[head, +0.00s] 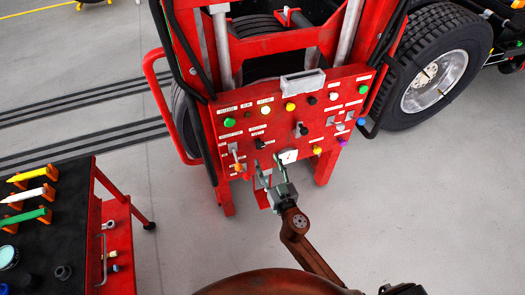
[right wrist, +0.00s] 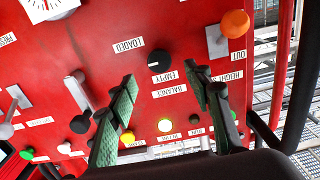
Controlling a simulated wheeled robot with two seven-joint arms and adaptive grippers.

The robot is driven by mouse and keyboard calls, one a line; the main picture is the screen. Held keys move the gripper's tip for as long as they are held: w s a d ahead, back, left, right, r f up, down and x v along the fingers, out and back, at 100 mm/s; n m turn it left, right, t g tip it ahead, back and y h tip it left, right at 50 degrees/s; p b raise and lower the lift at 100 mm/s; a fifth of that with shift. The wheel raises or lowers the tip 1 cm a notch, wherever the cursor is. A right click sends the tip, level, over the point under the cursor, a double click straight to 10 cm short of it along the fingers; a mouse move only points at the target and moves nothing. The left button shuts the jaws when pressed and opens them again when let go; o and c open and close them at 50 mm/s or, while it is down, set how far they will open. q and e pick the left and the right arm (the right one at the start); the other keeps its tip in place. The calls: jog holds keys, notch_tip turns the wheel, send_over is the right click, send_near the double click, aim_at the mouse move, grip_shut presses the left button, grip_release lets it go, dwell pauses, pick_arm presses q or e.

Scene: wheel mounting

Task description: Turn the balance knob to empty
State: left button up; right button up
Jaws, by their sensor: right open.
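The balance knob (right wrist: 160,61) is a round black knob on the red panel. In the right wrist view it sits between a LOADED label (right wrist: 128,45) and an EMPTY label (right wrist: 167,77), with a BALANCE label (right wrist: 169,91) beyond. It also shows in the head view (head: 259,143), above the gripper. Which way it points is unclear. My right gripper (right wrist: 160,75) is open and empty, with green-padded fingers. Its fingertips lie either side of the knob in the wrist view; no contact shows. The right gripper also shows in the head view (head: 270,166). My left gripper is out of view.
An orange-tipped lever (right wrist: 234,24) by the OUT label is close to one finger. A white gauge (head: 288,156) and several other knobs and levers crowd the panel (head: 320,100). A black-topped tool cart (head: 75,190) stands at left. Open floor lies between.

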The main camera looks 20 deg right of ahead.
aim_at(261, 148)
jog(key=w, duration=0.6)
jog(key=shift+w+f, duration=0.1)
jog(key=shift+w, duration=0.2)
jog(key=shift+c, duration=0.5)
jog(key=c, duration=1)
jog(key=shift+c, duration=0.2)
